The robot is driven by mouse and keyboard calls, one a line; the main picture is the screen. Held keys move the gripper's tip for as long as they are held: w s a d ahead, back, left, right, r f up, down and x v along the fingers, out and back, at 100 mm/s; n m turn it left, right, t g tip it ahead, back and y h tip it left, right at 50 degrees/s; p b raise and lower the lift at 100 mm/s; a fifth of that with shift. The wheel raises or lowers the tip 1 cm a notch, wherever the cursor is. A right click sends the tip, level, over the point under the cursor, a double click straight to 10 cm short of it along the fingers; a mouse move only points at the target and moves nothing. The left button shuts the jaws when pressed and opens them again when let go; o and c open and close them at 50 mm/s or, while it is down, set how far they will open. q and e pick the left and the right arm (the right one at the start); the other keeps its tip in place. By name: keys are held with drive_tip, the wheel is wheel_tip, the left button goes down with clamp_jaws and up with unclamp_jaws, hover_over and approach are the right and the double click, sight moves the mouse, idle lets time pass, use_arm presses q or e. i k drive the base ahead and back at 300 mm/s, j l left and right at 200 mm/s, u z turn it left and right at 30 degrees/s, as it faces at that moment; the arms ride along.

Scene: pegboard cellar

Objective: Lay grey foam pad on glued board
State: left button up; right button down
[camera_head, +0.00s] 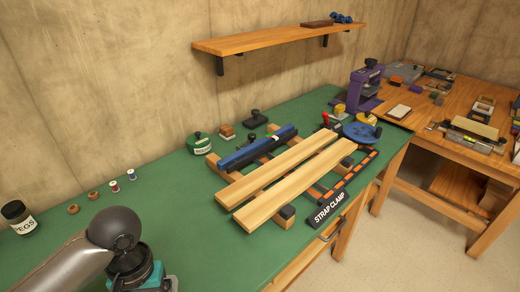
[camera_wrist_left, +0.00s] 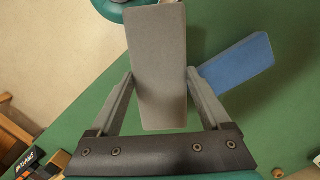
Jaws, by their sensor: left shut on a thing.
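My left gripper (camera_wrist_left: 160,85) is shut on the grey foam pad (camera_wrist_left: 158,65), which sits between its two fingers in the left wrist view. The pad hangs above the green bench top. In the head view my left arm comes in at the lower left; its gripper and the pad are out of frame there. Two pale wooden boards lie side by side on the strap clamp in the head view, a left one (camera_head: 272,170) and a right one (camera_head: 295,187). Glue cannot be made out on them. My right gripper is in neither view.
A blue pad (camera_wrist_left: 237,68) lies beside the grey one in the wrist view. A blue bar (camera_head: 257,149) lies behind the boards. The strap clamp label (camera_head: 328,207) is at the bench front. A jar (camera_head: 18,217) and small spools stand left. Green bench left of the boards is clear.

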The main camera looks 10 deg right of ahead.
sight(400, 112)
drive_tip(key=k+z, duration=0.2)
drive_tip(key=z, duration=0.15)
drive_tip(key=k+z, duration=0.15)
drive_tip(key=z, duration=0.25)
drive_tip(key=i+l+z, duration=0.15)
drive_tip(key=z, duration=0.35)
drive_tip(key=i+z, duration=0.3)
drive_tip(key=z, duration=0.15)
drive_tip(key=i+j, duration=0.1)
drive_tip(key=i, duration=0.85)
drive_tip(key=i+j, duration=0.1)
drive_tip(key=i, duration=0.8)
drive_tip(key=i+j, duration=0.1)
drive_tip(key=i, duration=0.85)
